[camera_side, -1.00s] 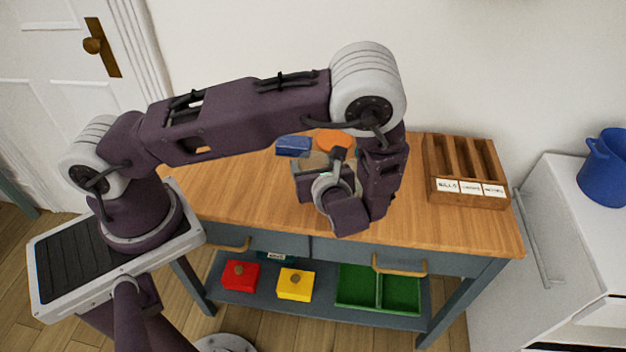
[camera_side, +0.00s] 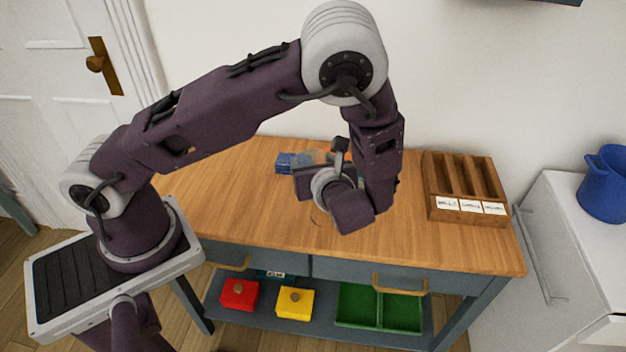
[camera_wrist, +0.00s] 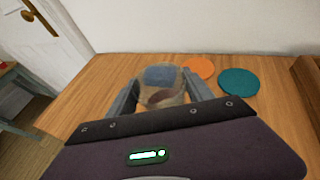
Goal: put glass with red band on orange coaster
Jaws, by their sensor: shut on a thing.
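My gripper (camera_wrist: 160,95) is shut on a clear glass (camera_wrist: 172,87), with a dark reddish band showing low on it. The glass also shows in the side view (camera_side: 317,157), partly hidden by my gripper (camera_side: 318,168). In the side view the coaster is mostly or fully hidden behind the glass and arm. I cannot tell how high the glass is above the table.
A teal coaster (camera_wrist: 238,82) lies right of the orange one. A blue object (camera_side: 285,163) lies on the table left of the glass and shows through it in the wrist view. A wooden sorting box (camera_side: 464,188) stands at the right. The table's front area (camera_side: 270,222) is clear.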

